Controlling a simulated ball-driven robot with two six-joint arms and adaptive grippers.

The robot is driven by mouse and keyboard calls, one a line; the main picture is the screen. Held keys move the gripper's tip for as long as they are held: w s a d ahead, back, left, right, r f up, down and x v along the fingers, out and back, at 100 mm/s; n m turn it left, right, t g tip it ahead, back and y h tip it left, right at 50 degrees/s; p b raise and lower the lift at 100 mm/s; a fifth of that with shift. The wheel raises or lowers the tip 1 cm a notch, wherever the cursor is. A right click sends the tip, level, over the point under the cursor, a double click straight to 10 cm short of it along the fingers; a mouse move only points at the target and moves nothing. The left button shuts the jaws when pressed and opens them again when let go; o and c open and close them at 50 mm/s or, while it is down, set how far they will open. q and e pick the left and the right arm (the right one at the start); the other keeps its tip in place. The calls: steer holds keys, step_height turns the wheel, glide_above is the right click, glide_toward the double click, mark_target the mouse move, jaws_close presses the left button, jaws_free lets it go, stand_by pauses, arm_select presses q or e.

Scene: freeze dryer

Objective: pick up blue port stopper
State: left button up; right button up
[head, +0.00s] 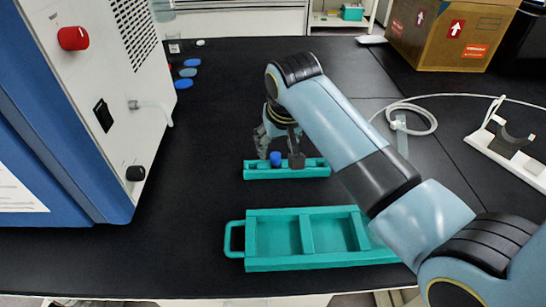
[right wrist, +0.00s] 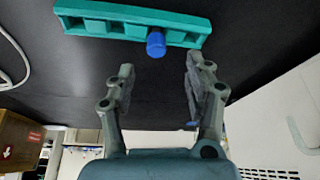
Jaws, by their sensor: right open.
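The blue port stopper (head: 275,158) stands in the small teal rack (head: 315,169) on the black bench. In the right wrist view the stopper (right wrist: 156,43) sticks out of the rack (right wrist: 105,18) near its middle. My right gripper (head: 279,151) is open and empty close to the stopper. In the right wrist view the gripper's fingertips (right wrist: 159,70) are apart, with the stopper just beyond them and lined up with the gap. No contact with the stopper shows. My left gripper is not in view.
A larger teal tray (head: 307,236) with a handle lies nearer. The blue-and-white machine (head: 95,95), with knobs and a side port fitting, stands at left. Several round caps (head: 183,84) lie behind. Tubing (head: 432,128) and a cardboard box (head: 447,37) are at right.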

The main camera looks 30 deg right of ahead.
mark_target(275, 155)
steer(key=shift+x, duration=1)
steer(key=x, duration=0.4)
steer(key=shift+w+d+f, duration=0.1)
steer(key=shift+d+f, duration=0.15)
steer(key=shift+d, duration=0.05)
steer(key=shift+w+f, duration=0.25)
steer(key=shift+f, duration=0.15)
steer(key=shift+s, duration=0.1)
steer(key=shift+c, duration=2.4)
steer(key=c, duration=0.4)
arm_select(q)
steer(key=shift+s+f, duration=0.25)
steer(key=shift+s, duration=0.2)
arm_select(e)
steer(key=shift+c, duration=0.7)
steer(key=shift+r, duration=0.1)
